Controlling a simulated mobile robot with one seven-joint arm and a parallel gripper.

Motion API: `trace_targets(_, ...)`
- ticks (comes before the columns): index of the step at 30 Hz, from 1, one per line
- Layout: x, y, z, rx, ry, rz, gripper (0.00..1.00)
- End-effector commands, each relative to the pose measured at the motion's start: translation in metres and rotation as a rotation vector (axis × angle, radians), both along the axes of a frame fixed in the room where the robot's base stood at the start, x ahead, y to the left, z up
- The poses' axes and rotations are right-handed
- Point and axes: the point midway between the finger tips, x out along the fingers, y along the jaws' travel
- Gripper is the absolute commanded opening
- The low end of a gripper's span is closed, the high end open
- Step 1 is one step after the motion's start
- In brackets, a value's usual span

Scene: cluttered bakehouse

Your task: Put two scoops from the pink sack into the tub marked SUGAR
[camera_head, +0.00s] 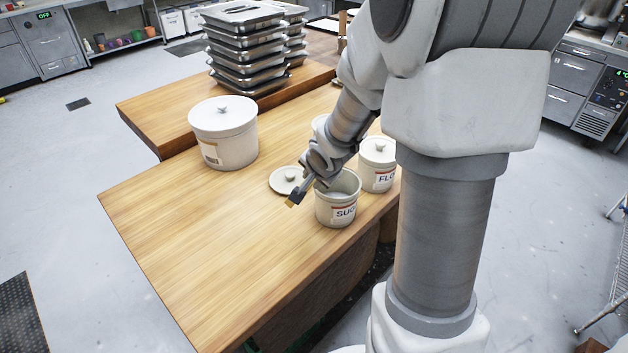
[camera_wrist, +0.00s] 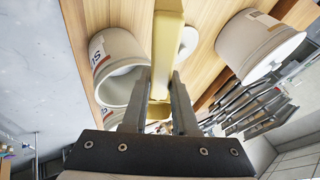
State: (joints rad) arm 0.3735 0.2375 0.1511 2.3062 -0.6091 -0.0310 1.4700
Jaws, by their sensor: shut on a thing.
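The tub marked SUGAR (camera_head: 336,214) stands open on the wooden table; only part of its label shows. It also shows in the wrist view (camera_wrist: 113,46), at the left. Its likely lid (camera_head: 284,187) lies flat beside it. My gripper (camera_head: 299,195) is just left of the tub's rim and above the table. It is shut on a long yellow thing (camera_wrist: 168,35), seemingly the scoop, whose yellow end (camera_head: 290,204) shows in the head view. I cannot tell whether the scoop holds anything. The pink sack is not in view.
A lidded tub with a label beginning FL (camera_head: 378,178) stands right behind the SUGAR tub. A large lidded tub (camera_head: 225,146) stands at the back left, near stacked metal trays (camera_head: 246,57). My arm hides part of the right side. The table's left front (camera_head: 190,240) is clear.

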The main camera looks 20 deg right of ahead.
Motion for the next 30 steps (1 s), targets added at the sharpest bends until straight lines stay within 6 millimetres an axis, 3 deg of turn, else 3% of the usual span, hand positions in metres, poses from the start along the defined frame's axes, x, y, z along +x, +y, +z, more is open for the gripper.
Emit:
trace_targets(20, 0.006, 0.004, -0.008, -0.275, 0.416, 0.001, 0.0)
trace_targets(22, 0.005, 0.002, 0.013, -0.272, 0.408, -0.002, 0.0)
trace_targets(30, 0.004, 0.002, 0.033, -0.27, 0.409, -0.002, 0.0)
